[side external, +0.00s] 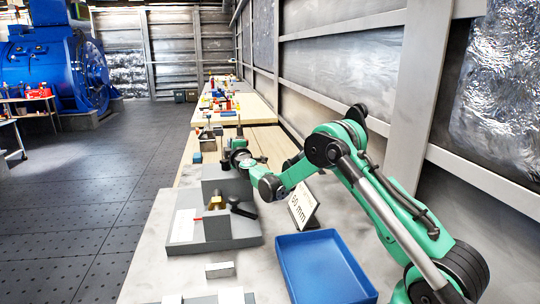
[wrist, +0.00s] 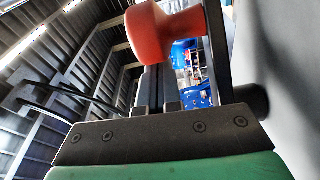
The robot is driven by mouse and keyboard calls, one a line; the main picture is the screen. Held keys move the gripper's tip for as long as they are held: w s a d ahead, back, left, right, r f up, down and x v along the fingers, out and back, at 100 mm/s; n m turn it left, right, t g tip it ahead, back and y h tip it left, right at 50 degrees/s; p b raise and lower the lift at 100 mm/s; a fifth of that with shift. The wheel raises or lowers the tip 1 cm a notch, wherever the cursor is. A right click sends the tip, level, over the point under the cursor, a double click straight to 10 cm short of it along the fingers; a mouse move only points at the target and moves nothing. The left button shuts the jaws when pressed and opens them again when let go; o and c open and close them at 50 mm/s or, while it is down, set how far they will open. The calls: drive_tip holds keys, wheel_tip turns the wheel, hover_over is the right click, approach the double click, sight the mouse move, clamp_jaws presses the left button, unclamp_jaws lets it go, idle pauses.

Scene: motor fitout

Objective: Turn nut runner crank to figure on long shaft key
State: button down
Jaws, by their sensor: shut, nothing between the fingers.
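A grey stepped fixture (side external: 215,232) stands on the bench, with a white plate (side external: 184,225), a small red pointer, a brass-coloured piece (side external: 217,202) and a black handle-like part (side external: 241,208). I cannot tell for sure which part is the crank. My gripper (side external: 240,157) is above and behind the fixture. In the wrist view the fingers (wrist: 158,88) are together and empty. A red knob (wrist: 166,32) on a dark bar (wrist: 216,50) appears close by the fingertips and covers part of them; contact cannot be told. A tilted card (side external: 303,204) reads "80 mm"; its smaller line is unreadable.
An empty-looking blue tray (side external: 324,268) lies at the front right, below my arm. Small metal blocks (side external: 220,270) lie at the front. More benches with tools run to the back along the panelled wall. A big blue machine (side external: 55,60) stands at the far left.

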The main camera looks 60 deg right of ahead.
drive_tip(key=shift+d, duration=0.1)
drive_tip(key=shift+s+d, duration=0.25)
drive_tip(key=shift+s, duration=0.2)
drive_tip(key=w+a+v, duration=0.1)
drive_tip(key=v, duration=0.9)
drive_tip(key=s+d+r+n+t+y, duration=0.1)
drive_tip(key=s+r+n+t+y, duration=0.1)
drive_tip(key=s+n+y, duration=0.5)
drive_tip(key=shift+m+y, duration=0.4)
drive_tip(key=shift+m, duration=0.4)
drive_tip(key=w+d, duration=0.1)
drive_tip(key=w, duration=0.1)
drive_tip(key=w+d, duration=0.1)
drive_tip(key=w, duration=0.2)
drive_tip(key=w+d+f, duration=0.1)
drive_tip(key=w+d, duration=0.1)
drive_tip(key=w, duration=0.1)
drive_tip(key=shift+d, duration=0.1)
drive_tip(key=shift+w+d+f, duration=0.1)
drive_tip(key=shift+w+d, duration=0.15)
drive_tip(key=shift+d, duration=0.1)
